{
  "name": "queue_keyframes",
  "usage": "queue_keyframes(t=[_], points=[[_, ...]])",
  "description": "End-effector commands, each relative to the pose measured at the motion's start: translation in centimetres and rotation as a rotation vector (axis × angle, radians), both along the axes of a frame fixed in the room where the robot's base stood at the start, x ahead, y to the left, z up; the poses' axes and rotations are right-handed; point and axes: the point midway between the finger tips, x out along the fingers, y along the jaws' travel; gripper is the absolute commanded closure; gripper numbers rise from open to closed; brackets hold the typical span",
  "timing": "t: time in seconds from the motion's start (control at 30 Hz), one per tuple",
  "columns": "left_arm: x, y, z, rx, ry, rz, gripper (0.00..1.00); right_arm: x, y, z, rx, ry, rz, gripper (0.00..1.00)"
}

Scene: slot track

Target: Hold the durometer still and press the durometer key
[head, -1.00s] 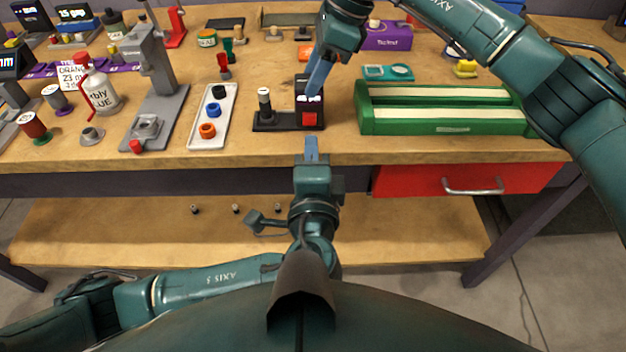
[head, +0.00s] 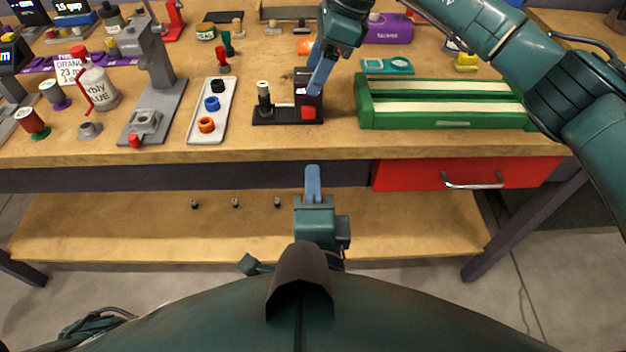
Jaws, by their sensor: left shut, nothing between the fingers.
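What looks like the durometer is a small black device (head: 288,116) near the table's front edge. It has a dark housing on the right with a lit display, a red key (head: 308,112) on its front, and a post with a pale top on the left. My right gripper (head: 316,82) comes down from above at the housing, with one blue finger across its upper right. Whether it grips the housing is unclear. My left gripper (head: 312,168) is shut and empty, below and in front of the table edge, apart from the key.
A green slotted block (head: 444,124) stands close on the right. A white tray (head: 195,138) with black, blue and orange rings lies to the left, beside a grey stand (head: 160,90). A red drawer (head: 430,174) is under the table edge.

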Motion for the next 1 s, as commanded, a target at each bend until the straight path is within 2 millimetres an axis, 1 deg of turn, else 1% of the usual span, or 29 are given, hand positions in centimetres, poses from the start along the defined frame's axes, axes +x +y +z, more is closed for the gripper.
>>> queue_keyframes(t=[0.03, 0.1, 0.33, 0.47, 0.57, 0.8, 0.9, 1.0], points=[[0.0, 0.0, 0.0, 0.000, 0.000, 0.000, 1.00, 0.0, 0.1, 0.1, 0.002, -0.002, 0.001, 0.34], [0.0, 0.0, 0.0, 0.000, 0.000, 0.000, 1.00, 0.0, 0.1, 0.2, 0.003, -0.002, 0.001, 0.30], [0.0, 0.0, 0.0, 0.000, 0.000, 0.000, 1.00, 0.0, 0.1, 0.4, 0.005, -0.003, 0.002, 0.30], [0.0, 0.0, 0.1, 0.000, 0.000, 0.000, 1.00, 0.0, -0.3, 1.4, 0.004, -0.005, 0.001, 0.30], [0.0, 0.0, 0.1, 0.000, 0.000, 0.000, 1.00, 0.1, -1.0, 3.1, 0.005, -0.006, 0.000, 0.30], [0.0, 0.0, 0.0, 0.000, 0.000, 0.000, 1.00, 0.1, -3.0, 7.9, 0.005, -0.006, 0.000, 0.30], [0.0, 0.0, 0.0, 0.000, 0.000, 0.000, 1.00, 0.1, -3.7, 9.4, 0.004, -0.005, -0.002, 0.30], [0.0, 0.0, 0.0, 0.000, 0.000, 0.000, 1.00, 0.0, -4.1, 10.5, 0.003, -0.002, 0.000, 0.30]])
